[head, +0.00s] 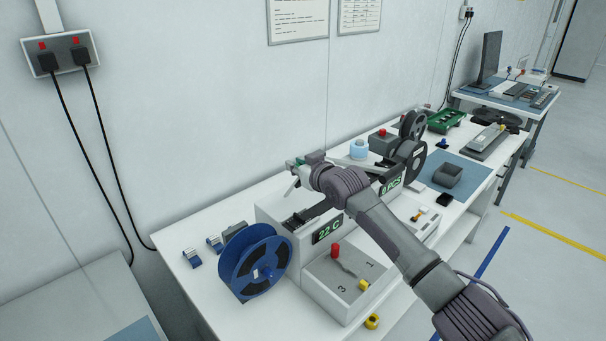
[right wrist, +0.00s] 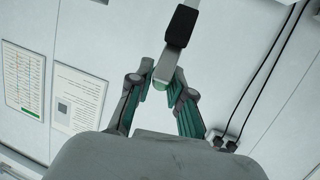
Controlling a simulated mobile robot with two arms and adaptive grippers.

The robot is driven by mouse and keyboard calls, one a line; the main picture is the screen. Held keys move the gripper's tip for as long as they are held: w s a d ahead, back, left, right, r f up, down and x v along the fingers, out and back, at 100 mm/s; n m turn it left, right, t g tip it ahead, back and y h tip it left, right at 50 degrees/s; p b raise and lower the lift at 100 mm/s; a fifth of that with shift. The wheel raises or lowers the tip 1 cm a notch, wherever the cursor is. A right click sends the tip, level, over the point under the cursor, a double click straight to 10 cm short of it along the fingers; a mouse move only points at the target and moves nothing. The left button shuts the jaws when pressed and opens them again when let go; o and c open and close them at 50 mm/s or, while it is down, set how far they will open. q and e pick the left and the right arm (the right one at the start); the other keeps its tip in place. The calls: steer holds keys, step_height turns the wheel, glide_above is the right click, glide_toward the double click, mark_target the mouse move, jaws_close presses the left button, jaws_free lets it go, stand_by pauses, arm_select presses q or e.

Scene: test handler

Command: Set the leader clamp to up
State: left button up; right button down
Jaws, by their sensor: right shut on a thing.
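The leader clamp appears to be the grey bar with a black block on it (right wrist: 180,30) at the top of the right wrist view. My right gripper (right wrist: 163,80) has its green-padded fingertips closed on the near end of this grey bar. In the head view my right gripper (head: 298,165) is above the white test handler (head: 268,216), towards its back left. The arm hides much of the handler's top there, and I cannot clearly make out the clamp in that view. My left gripper is not in view.
A blue reel (head: 236,262) stands at the handler's left front. A panel (head: 340,288) with red and yellow knobs is in front. A dark reel (head: 416,164) stands right of the arm.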

steer(key=shift+w+a+r, duration=0.2)
steer(key=shift+a+r, duration=0.1)
steer(key=shift+w+a+f+g+h, duration=0.15)
steer(key=shift+w+a+g+h, duration=0.15)
steer(key=shift+g, duration=0.2)
steer(key=shift+a+f+h, duration=0.15)
steer(key=shift+f+h, duration=0.15)
steer(key=shift+f, duration=0.1)
stand_by(1.1)
stand_by(0.6)
steer(key=c, duration=1.3)
jaws_free()
steer(key=shift+w, duration=0.1)
steer(key=shift+o, duration=1)
steer(key=shift+w+a, duration=0.1)
steer(key=shift+w+a+r, duration=0.1)
steer(key=shift+r, duration=0.05)
